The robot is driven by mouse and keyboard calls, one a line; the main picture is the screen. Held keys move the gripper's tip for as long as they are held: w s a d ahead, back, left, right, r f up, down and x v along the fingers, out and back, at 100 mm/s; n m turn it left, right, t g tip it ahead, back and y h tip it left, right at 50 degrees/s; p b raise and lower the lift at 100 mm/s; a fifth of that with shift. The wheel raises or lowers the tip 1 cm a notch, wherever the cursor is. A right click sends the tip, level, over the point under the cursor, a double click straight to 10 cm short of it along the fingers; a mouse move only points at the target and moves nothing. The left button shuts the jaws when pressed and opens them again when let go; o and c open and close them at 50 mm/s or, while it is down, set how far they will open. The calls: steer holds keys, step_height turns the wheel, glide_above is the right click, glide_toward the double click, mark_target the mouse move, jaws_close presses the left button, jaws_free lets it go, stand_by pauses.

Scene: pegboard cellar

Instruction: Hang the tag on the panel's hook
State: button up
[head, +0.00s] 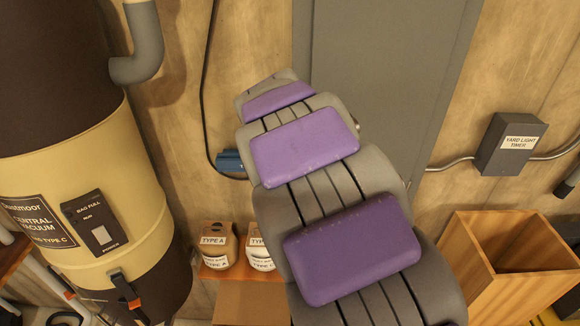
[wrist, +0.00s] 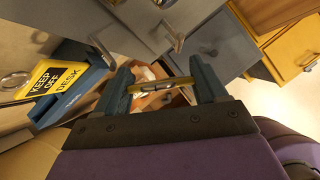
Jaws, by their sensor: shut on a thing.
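In the wrist view my gripper (wrist: 163,88) has its two blue fingers either side of a thin yellowish piece (wrist: 160,90), which spans the gap between them. It shows nearly edge-on, so I cannot read any face; it appears to be the tag. In the head view my arm's purple and grey links fill the middle, and my gripper is hidden. A tall grey panel-like surface (head: 385,70) stands behind the arm in the head view. I cannot make out a hook on it.
The head view shows a central vacuum (head: 85,185) at left, jars marked TYPE A (head: 217,245), a YARD LIGHT TIMER box (head: 510,145) and a wooden bin (head: 515,245) at right. In the wrist view are a KEEP OFF DESK sign (wrist: 58,82) and yellow drawers (wrist: 285,45).

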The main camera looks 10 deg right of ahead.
steer(key=w+a, duration=0.2)
steer(key=a, duration=0.1)
steer(key=w+a, duration=0.1)
steer(key=shift+w+a+f, duration=0.15)
steer(key=shift+f, duration=0.1)
steer(key=d, duration=0.2)
steer(key=w+d, duration=0.1)
steer(key=d, duration=0.1)
steer(key=shift+w+d+b, duration=0.1)
steer(key=shift+w+b, duration=0.05)
steer(key=shift+b, duration=0.15)
steer(key=shift+c, duration=0.3)
steer(key=shift+w+a+f+p, duration=0.4)
steer(key=shift+w+a+p, duration=0.2)
steer(key=shift+w, duration=0.1)
steer(key=shift+d+f, duration=0.1)
steer(key=shift+d, duration=0.2)
steer(key=shift+a, duration=0.15)
